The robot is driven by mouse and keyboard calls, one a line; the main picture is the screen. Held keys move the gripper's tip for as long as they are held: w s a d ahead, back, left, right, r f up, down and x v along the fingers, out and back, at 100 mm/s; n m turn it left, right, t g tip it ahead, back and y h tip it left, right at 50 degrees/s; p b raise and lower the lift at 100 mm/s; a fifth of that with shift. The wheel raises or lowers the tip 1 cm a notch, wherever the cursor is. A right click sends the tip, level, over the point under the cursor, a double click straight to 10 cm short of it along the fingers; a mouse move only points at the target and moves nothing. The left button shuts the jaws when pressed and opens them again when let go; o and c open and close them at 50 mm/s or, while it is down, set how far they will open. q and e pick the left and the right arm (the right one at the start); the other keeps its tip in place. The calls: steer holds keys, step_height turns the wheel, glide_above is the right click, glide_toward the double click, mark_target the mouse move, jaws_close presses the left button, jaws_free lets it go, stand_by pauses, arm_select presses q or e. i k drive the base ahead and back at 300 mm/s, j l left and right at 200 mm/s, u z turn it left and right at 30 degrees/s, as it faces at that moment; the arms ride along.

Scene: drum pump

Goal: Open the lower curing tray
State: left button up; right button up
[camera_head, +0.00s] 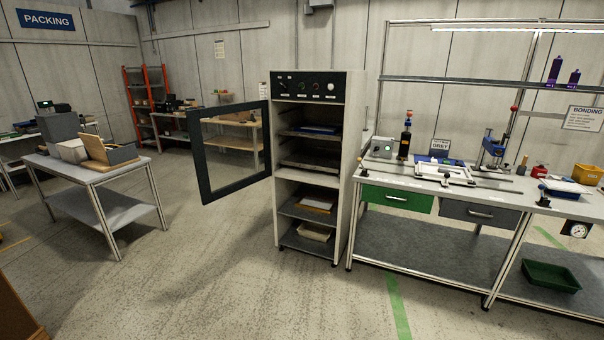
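The curing cabinet (350,125) stands in the middle, with dark knobs and dials on its top panel. Its framed glass door (203,170) is swung wide open to the left. Inside the chamber are two levels. The upper tray (308,135) has something blue on it. The lower curing tray (306,164) is a dark, shallow shape below it and seems to sit inside the cabinet; its contents are too dark to tell. Neither of my grippers is in view.
Below the chamber, open shelves hold a yellowish item (315,204) and a pale box (315,232). A workbench (400,178) with green and grey drawers stands close on the right. A grey table (95,175) stands at left. The floor before the cabinet is clear.

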mark_target(327, 160)
steer(key=i+j+z, duration=0.15)
steer(key=i, duration=1.55)
